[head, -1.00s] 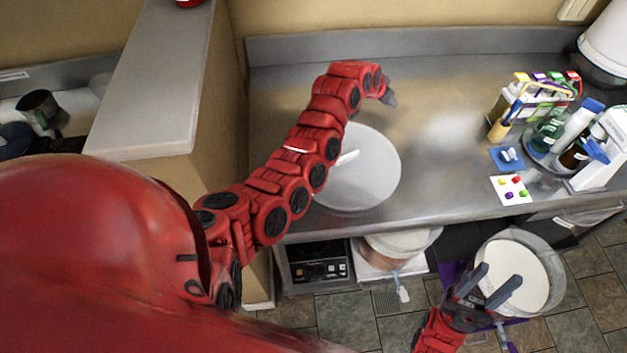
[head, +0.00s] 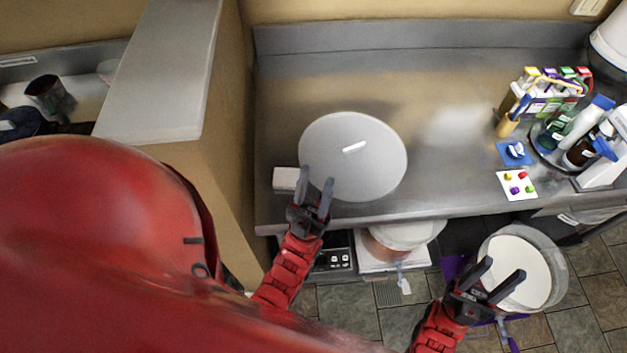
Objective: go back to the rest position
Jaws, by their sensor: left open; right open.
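My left gripper (head: 316,194) is open and empty, at the counter's front edge. Its fingers point up the picture, beside or over the near left rim of a round white lid (head: 375,165) with a white bar handle. The lid lies on the steel counter (head: 445,190). My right gripper (head: 497,277) is open at the lower right. Its fingers appear over the near left part of an open bucket (head: 545,262) with pale contents, standing low by the floor. I cannot tell whether they touch it.
A small pale block (head: 285,179) lies left of the lid. A second bucket (head: 398,238) stands under the counter beside a black scale (head: 338,258). Bottles (head: 582,125), a brush (head: 508,124) and a card with coloured dots (head: 517,185) crowd the counter's right. The counter's back middle is clear.

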